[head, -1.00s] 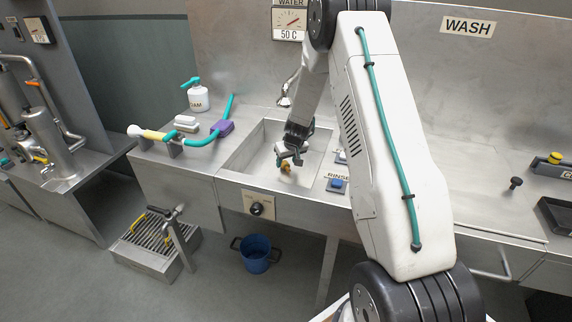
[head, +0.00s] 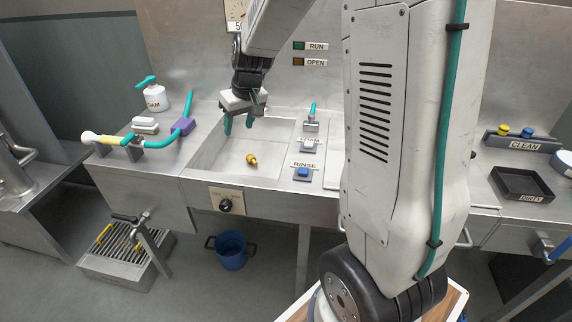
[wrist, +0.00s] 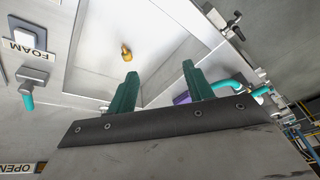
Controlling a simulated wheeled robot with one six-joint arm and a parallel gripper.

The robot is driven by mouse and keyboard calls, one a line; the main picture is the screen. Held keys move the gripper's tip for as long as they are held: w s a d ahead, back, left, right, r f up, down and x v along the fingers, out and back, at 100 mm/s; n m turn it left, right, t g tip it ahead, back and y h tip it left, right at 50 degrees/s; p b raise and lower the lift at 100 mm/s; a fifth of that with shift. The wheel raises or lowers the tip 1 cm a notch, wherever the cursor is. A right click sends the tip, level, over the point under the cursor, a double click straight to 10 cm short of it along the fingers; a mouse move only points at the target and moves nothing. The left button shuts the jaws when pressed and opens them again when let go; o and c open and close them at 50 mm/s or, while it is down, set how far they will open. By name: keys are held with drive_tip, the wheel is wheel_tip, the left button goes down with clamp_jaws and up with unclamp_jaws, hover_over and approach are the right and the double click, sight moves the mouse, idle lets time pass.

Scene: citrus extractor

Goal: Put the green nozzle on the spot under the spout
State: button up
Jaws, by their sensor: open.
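No green nozzle can be made out in either view. A small yellow-orange nozzle (head: 251,159) lies on the sink floor; it also shows in the wrist view (wrist: 126,52). My gripper (head: 239,124) is open and empty above the sink (head: 215,150), higher than the nozzle and apart from it. Its two green fingers stand spread in the wrist view (wrist: 160,70).
RINSE (head: 303,173) and FOAM (head: 308,147) buttons sit right of the sink. A CLEAN rack (head: 520,142) holds a yellow and a blue piece, behind an empty-looking black DIRTY tray (head: 522,184). A teal-hosed brush (head: 110,139) lies left. A blue bucket (head: 231,250) stands on the floor.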

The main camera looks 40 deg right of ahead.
drive_tip(key=s+a+r+g, duration=0.1)
drive_tip(key=s+a+r, duration=0.3)
drive_tip(key=s, duration=0.4)
drive_tip(key=s+a+r, duration=0.4)
drive_tip(key=s+r, duration=0.1)
drive_tip(key=s, duration=0.3)
drive_tip(key=s+a+g, duration=0.1)
drive_tip(key=s+a, duration=0.1)
drive_tip(key=s, duration=1.3)
drive_tip(key=shift+s+a+r+n+g+h, duration=0.2)
drive_tip(key=shift+n+g+h, duration=0.1)
drive_tip(key=shift+h, duration=0.1)
drive_tip(key=shift+w+d, duration=0.1)
